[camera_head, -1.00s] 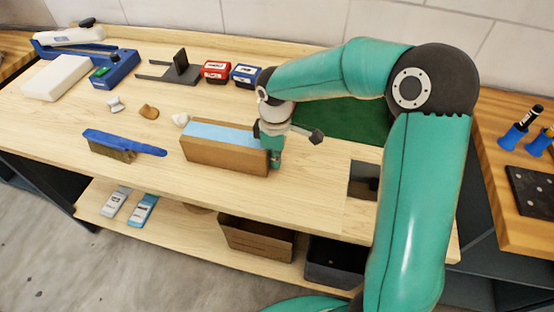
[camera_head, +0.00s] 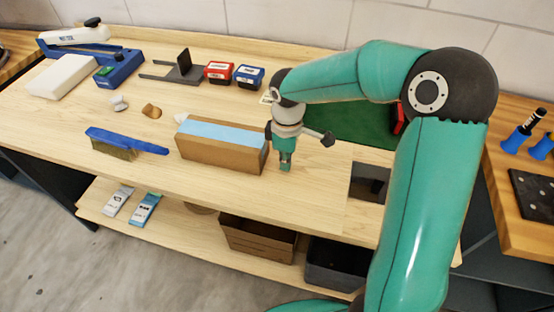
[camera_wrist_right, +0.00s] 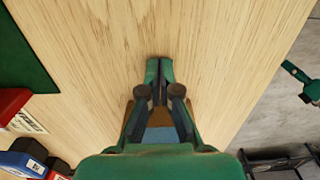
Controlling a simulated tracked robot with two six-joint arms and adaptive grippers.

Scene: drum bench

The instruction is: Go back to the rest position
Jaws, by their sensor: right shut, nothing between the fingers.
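My right gripper (camera_head: 286,165) is shut and empty. It points down over the bench top (camera_head: 310,190), just right of a brown box-shaped block with a light blue top (camera_head: 222,145). In the head view a narrow gap shows between the gripper and the block's right end. In the right wrist view the shut fingers (camera_wrist_right: 159,75) stand over bare wood, and I cannot tell how high above it they are. My left gripper is not in view.
A blue brush (camera_head: 125,145) lies left of the block. Red (camera_head: 218,71) and blue (camera_head: 249,76) boxes stand behind. A green mat (camera_head: 350,122) lies behind the arm. A square opening (camera_head: 369,182) is to the right. Bins (camera_head: 258,238) sit on the lower shelf.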

